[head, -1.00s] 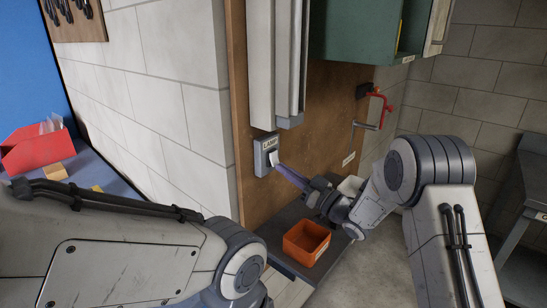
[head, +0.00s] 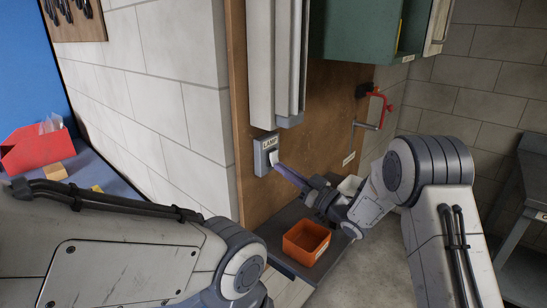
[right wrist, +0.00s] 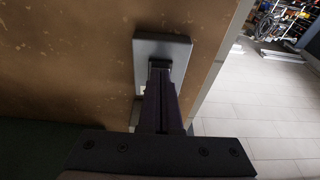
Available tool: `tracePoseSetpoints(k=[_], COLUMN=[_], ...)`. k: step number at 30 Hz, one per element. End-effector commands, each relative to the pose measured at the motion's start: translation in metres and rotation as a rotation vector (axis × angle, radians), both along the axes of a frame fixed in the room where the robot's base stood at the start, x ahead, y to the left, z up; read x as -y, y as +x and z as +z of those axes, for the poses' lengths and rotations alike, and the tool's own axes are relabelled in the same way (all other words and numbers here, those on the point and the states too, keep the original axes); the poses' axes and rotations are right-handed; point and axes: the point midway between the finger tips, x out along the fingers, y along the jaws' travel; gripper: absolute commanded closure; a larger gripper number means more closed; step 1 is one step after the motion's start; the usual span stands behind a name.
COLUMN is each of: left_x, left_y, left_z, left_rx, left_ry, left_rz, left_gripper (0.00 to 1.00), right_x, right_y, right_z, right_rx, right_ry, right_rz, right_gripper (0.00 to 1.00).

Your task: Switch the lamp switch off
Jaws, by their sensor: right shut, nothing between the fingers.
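The lamp switch (head: 266,155) is a grey plate labelled LAMP with a white rocker, fixed to a brown wooden board. My right gripper (head: 279,168) is shut and empty, with its fingertips at the lower part of the rocker. In the right wrist view the shut fingers (right wrist: 160,75) reach the switch plate (right wrist: 163,48) and cover most of the rocker. They look to be touching or very close to it; I cannot tell which. The rocker's tilt is hard to make out. My left arm shows at lower left, but its gripper is out of view.
A grey vertical duct (head: 277,60) runs just above the switch. An orange bin (head: 306,243) stands on a dark shelf below my right gripper. A green cabinet (head: 355,30) hangs at upper right, and a red clamp (head: 379,103) is on the board.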

Motion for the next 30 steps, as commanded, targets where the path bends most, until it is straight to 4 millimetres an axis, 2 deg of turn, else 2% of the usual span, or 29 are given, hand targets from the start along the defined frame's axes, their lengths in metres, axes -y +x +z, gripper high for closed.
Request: tracePoseSetpoints(k=[13, 24, 30], left_x=[0.0, 0.0, 0.0], left_y=[0.0, 0.0, 0.0], left_z=[-0.003, -0.01, -0.011], left_rx=[0.0, 0.0, 0.0], left_ry=[0.0, 0.0, 0.0], left_rz=[0.0, 0.0, 0.0], left_gripper=[0.5, 0.5, 0.5], right_x=[-0.001, 0.034, 0.045], right_y=[0.002, -0.023, -0.032], right_z=[0.001, 0.0, 0.001], right_rx=[0.003, 0.003, 0.002], right_ry=[0.001, 0.0, 0.0], right_rz=[-0.001, -0.004, -0.001], right_gripper=[1.0, 1.0, 1.0])
